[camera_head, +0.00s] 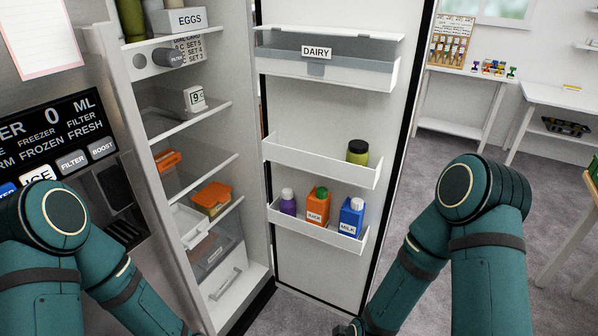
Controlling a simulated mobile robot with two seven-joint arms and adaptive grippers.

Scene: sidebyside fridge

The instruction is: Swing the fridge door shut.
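The fridge door (335,115) stands wide open, its inner side with several shelf bins facing me. The open fridge compartment (255,235) is to its left, with the hinge side between them. My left arm comes in from the left and runs down past the bottom edge in front of the fridge. My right arm comes in from the right and reaches down to the lower free edge of the door at the bottom of the picture. I cannot tell whether the right one touches the door.
White tables (460,80) stand at the back right. Grey floor (440,150) right of the door is clear.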

